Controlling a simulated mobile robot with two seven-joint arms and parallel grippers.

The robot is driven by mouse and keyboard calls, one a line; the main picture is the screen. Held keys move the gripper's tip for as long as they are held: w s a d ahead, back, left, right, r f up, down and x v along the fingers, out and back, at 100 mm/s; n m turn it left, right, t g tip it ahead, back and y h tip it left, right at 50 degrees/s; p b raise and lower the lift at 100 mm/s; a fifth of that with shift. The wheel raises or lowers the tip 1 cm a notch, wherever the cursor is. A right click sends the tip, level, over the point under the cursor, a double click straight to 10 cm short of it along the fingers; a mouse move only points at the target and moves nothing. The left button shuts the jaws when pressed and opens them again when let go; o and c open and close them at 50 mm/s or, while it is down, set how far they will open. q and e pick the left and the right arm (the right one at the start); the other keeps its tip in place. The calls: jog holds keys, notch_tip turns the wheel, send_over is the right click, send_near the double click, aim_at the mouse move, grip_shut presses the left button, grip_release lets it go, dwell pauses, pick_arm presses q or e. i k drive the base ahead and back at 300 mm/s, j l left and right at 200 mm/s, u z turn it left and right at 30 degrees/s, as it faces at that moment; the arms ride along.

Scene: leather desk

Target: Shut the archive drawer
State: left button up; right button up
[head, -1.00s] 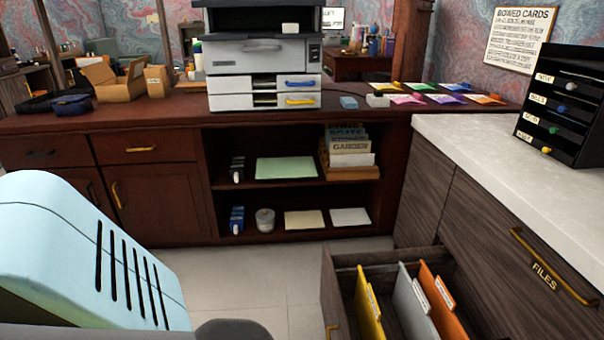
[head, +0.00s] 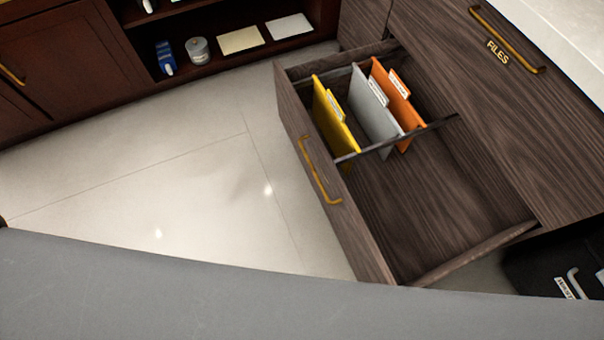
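The archive drawer (head: 430,220) is pulled out from the dark wood cabinet at the right in the head view. Its front panel (head: 325,195) faces left and carries a brass bar handle (head: 318,172). Yellow (head: 332,112), grey (head: 375,112) and orange (head: 398,100) folders stand upright in the far part, behind a thin divider. The near part of the drawer is empty. Neither of my grippers shows in the view.
The cabinet front marked FILES (head: 515,110) has its own brass handle and sits above the drawer. Pale tiled floor (head: 200,190) lies clear left of the drawer. A black case (head: 560,265) stands at the lower right. A wooden shelf (head: 230,60) is at the back.

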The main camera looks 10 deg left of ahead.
aim_at(418, 216)
jog(key=k+l, duration=0.3)
jog(key=l, duration=0.15)
jog(key=k+l+z, duration=0.15)
jog(key=k+l, duration=0.2)
jog(key=l, duration=0.1)
